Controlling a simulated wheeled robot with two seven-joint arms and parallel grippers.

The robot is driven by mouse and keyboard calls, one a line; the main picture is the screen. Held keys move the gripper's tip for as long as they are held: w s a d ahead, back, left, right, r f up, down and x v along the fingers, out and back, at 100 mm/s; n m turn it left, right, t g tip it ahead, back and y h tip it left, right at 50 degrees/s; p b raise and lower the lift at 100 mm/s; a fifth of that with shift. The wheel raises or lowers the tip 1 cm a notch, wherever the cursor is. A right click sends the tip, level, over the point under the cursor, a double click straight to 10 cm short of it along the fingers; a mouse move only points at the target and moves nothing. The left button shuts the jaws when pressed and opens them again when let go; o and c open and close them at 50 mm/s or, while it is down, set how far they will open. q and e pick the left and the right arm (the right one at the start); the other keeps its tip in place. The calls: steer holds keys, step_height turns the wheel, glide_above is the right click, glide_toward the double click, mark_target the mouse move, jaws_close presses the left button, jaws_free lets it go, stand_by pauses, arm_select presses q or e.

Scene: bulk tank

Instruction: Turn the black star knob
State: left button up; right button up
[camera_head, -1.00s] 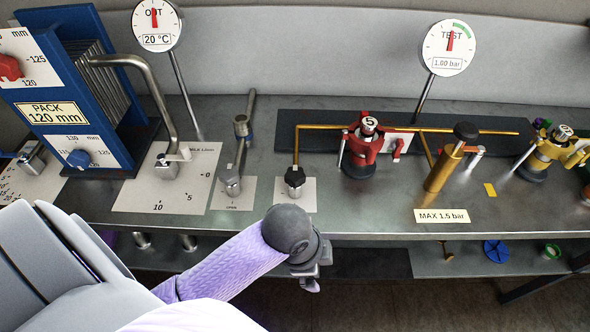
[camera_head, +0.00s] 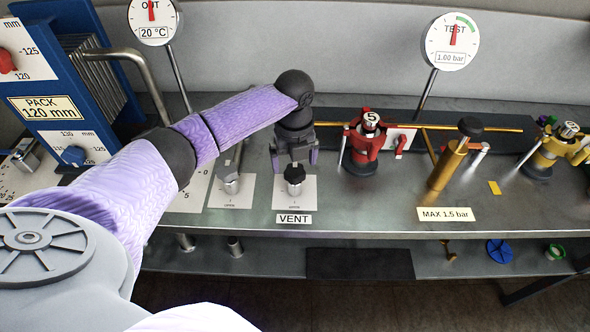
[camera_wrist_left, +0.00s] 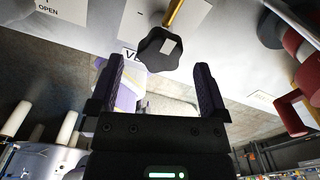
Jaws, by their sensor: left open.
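The black star knob (camera_head: 294,175) stands on a white plate on the bench, behind the VENT label (camera_head: 294,219). My left gripper (camera_head: 295,160) hangs over it from behind, fingers pointing down and spread. In the left wrist view the black star knob (camera_wrist_left: 159,52) lies ahead of the open, empty left gripper (camera_wrist_left: 159,72), roughly centred between its two fingers. The fingers do not appear to touch it. A white mark shows on the knob's face. My right gripper is not in view.
A red clamp valve (camera_head: 365,146) stands close on the right, with a brass cylinder (camera_head: 449,163) beyond. A blue plate pack (camera_head: 70,85) is at the left. The bench front is clear.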

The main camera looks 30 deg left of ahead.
mark_target(294, 173)
arm_select(q)
step_height(294, 173, down, 2)
steer(key=shift+f, duration=0.25)
